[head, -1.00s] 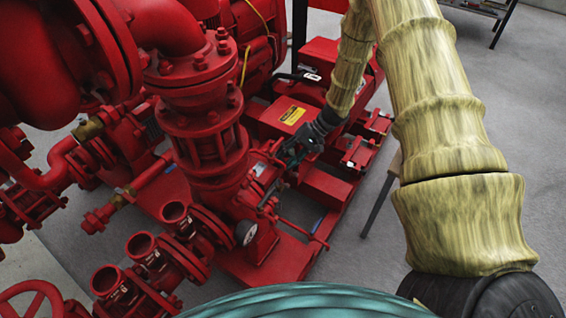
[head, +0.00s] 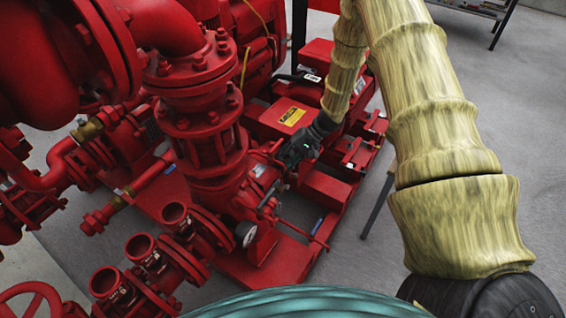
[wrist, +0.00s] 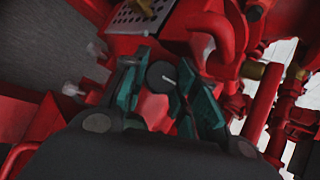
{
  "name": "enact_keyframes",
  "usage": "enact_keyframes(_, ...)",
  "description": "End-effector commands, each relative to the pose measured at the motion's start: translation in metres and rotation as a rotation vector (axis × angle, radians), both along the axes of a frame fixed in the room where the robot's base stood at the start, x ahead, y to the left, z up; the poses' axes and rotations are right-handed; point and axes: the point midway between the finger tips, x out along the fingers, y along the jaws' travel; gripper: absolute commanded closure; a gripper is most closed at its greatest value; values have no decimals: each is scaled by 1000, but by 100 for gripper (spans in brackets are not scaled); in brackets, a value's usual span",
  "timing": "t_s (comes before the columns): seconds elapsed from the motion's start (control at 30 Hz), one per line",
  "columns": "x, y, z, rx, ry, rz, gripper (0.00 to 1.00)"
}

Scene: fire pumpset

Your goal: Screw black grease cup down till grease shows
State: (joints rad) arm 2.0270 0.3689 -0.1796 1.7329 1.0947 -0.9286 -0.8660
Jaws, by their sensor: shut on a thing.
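The black grease cup (wrist: 162,75) is a round dark cap with a pale line across its top. In the wrist view it sits between the teal fingertips of my gripper (wrist: 158,86), which is shut on it. A red part shows between the fingers below the cap. In the head view my gripper (head: 283,158) is at the red pump housing, beside the yellow-labelled red cover. The cup itself is hidden there by the gripper, and I see no grease in either view.
A red cover with a yellow label (head: 292,116) stands just behind my gripper. Open grey floor (head: 420,290) lies to the right.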

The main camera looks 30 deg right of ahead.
Motion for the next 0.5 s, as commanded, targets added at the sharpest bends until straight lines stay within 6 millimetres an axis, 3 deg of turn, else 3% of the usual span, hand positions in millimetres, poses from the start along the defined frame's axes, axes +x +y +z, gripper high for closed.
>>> enact_keyframes(0.5,0,-2,0,93,52,-110,95)
